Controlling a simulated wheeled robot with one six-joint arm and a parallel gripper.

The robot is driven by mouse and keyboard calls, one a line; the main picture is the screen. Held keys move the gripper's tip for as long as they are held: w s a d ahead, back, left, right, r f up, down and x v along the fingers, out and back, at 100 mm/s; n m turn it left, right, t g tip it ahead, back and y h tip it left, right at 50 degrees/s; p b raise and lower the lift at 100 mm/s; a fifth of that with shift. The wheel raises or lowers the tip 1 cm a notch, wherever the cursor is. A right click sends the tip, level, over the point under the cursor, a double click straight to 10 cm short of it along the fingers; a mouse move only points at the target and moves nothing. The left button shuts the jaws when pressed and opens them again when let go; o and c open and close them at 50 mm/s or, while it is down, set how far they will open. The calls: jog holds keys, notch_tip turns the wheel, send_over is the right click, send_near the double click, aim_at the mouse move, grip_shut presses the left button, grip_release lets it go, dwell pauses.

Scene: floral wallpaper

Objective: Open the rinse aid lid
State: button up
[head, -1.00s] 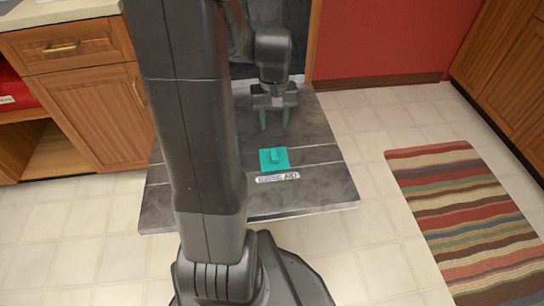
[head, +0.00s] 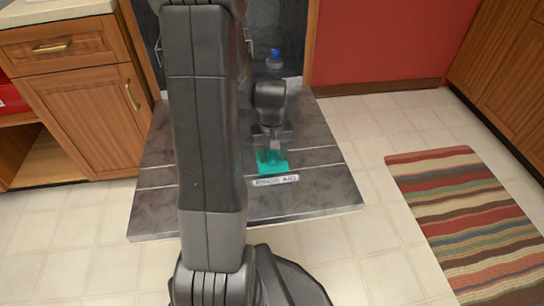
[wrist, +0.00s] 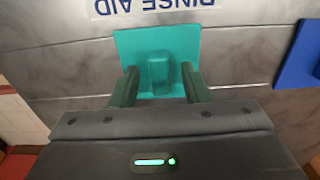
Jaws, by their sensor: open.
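The rinse aid lid (head: 272,167) is a teal square on the grey open dishwasher door (head: 315,195). In the wrist view the lid (wrist: 191,42) has a small raised tab (wrist: 159,72) at its middle. My gripper (head: 270,155) is over the lid in the head view and hides part of it. In the wrist view my gripper (wrist: 158,82) is open, with one green finger on each side of the tab. I cannot tell whether the fingers touch the lid.
A "RINSE AID" label (head: 276,180) lies beside the lid. A blue piece (wrist: 298,58) shows at the right in the wrist view. Wooden cabinets (head: 85,110) stand at the left. A striped rug (head: 470,220) lies on the tiled floor at the right.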

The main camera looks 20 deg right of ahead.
grip_shut()
jog(key=d, duration=0.2)
jog(key=s+d+p, duration=0.1)
jog(key=d, duration=0.4)
jog(key=shift+s+d+p, duration=0.2)
jog(key=shift+s+p, duration=0.15)
jog(key=shift+p, duration=0.05)
grip_release()
notch_tip(320, 180, up, 14)
jog(key=p, duration=0.4)
jog(key=shift+f, duration=0.15)
